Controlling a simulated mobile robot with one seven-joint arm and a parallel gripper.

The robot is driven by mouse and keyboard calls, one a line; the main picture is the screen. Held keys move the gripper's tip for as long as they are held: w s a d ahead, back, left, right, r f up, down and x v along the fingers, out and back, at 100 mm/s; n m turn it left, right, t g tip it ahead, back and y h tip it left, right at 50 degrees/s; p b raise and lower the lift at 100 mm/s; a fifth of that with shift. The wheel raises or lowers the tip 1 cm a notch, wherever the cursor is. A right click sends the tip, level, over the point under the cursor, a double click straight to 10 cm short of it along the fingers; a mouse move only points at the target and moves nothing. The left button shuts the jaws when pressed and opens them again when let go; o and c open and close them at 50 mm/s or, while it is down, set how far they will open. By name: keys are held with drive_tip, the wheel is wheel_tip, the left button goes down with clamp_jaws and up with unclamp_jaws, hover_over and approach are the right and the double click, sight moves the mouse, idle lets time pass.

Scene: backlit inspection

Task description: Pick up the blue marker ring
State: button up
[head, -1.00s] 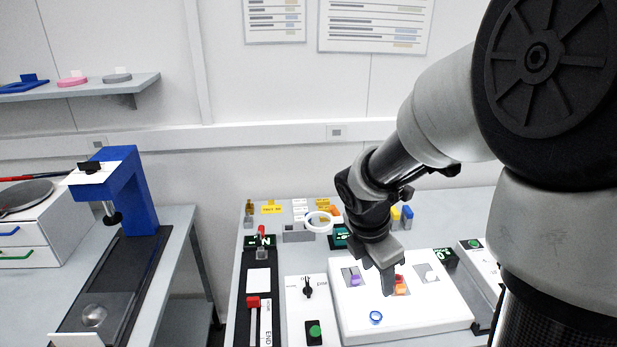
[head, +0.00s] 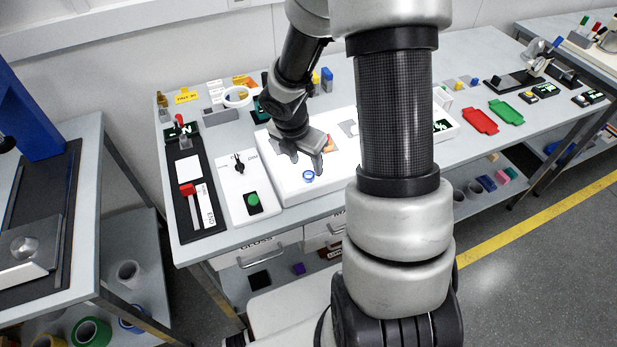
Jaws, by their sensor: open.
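The blue marker ring (head: 308,176) is a small ring lying on the front part of the white lit panel (head: 275,185). My gripper (head: 307,167) points down just behind and above the ring in the picture, its two fingers apart and nothing seen between them. I cannot tell how high the fingertips are over the panel or whether they touch the ring. My arm and gripper hide much of the panel's back and right side; an orange piece (head: 329,143) shows beside the gripper.
Left of the panel are a white box with a black knob and green button (head: 253,199) and a black slider unit with a red handle (head: 187,189). A white ring (head: 237,97) stands behind. Red (head: 480,121) and green (head: 507,111) trays lie far right.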

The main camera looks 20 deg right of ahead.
sight(309, 174)
drive_tip(key=b+x, duration=0.1)
drive_tip(key=x, duration=0.4)
drive_tip(key=shift+a, duration=0.15)
drive_tip(key=shift+c, duration=0.5)
drive_tip(key=c, duration=1)
